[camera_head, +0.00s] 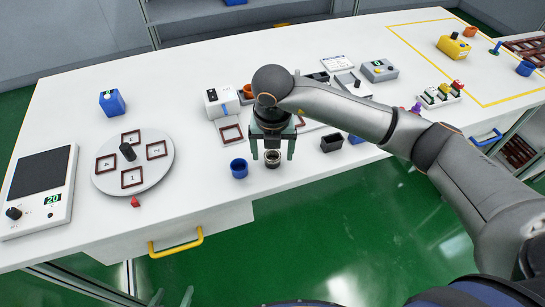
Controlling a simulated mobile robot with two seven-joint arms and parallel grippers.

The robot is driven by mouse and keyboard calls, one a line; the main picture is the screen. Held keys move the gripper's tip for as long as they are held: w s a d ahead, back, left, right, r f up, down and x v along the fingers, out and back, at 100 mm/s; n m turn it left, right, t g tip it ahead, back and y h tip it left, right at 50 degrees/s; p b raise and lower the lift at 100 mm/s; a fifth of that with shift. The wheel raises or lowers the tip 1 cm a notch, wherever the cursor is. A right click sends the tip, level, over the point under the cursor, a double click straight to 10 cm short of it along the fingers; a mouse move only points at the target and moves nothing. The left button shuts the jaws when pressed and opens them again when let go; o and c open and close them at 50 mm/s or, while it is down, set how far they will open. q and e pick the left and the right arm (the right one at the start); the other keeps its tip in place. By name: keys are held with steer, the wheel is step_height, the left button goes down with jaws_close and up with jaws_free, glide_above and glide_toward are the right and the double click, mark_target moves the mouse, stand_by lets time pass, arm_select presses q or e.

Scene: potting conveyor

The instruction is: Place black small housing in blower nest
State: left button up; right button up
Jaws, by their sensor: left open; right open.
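A small dark round cup (272,159), which looks like the black small housing, stands at the table's front edge. My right gripper (272,154) is just above and around it, with its fingers apart and pointing down. I cannot tell whether they touch it. A dark rectangular box (331,143) stands to the right. I cannot tell for sure which fixture is the blower nest; a white unit with a dark round opening (221,102) stands behind the gripper. My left gripper (171,298) shows only its two separated fingertips at the bottom edge, low over the floor.
A blue cup (239,168) stands close left of the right gripper. A white turntable (160,172) with square frames and a black knob is further left, beside a scale (40,188). A blue box (112,102) stands behind. The white table (70,110) is clear at back left.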

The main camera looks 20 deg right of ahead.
steer(key=shift+f, duration=0.45)
steer(key=shift+w, duration=0.1)
jaws_close()
